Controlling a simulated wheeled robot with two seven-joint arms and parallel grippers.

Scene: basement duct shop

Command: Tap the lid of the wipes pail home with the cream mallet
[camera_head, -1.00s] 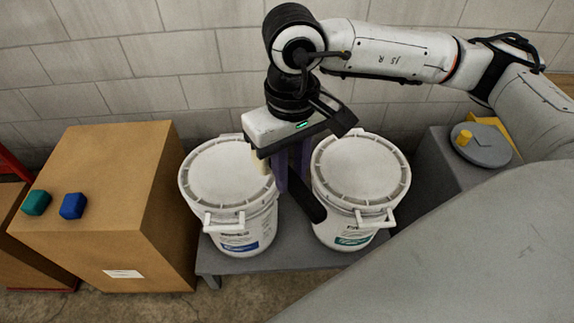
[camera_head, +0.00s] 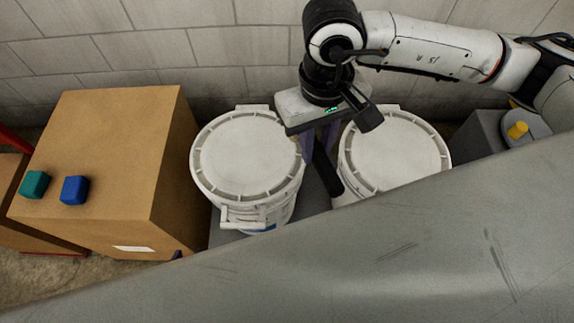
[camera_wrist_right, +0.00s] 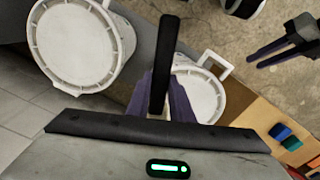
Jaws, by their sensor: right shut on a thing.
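Two white lidded pails stand side by side, the left pail (camera_head: 245,158) and the right pail (camera_head: 400,150). I cannot tell which holds wipes; their labels are largely hidden now. Both lids lie on top; whether they are fully seated is unclear. My right gripper (camera_head: 318,152) is shut on the mallet, between the pails and above them. Its black handle (camera_head: 328,178) slants down toward me; it also shows in the right wrist view (camera_wrist_right: 164,65).
A cardboard box (camera_head: 95,130) stands left of the pails with a teal block (camera_head: 35,184) and a blue block (camera_head: 74,190) on top. A block wall (camera_head: 200,45) is close behind.

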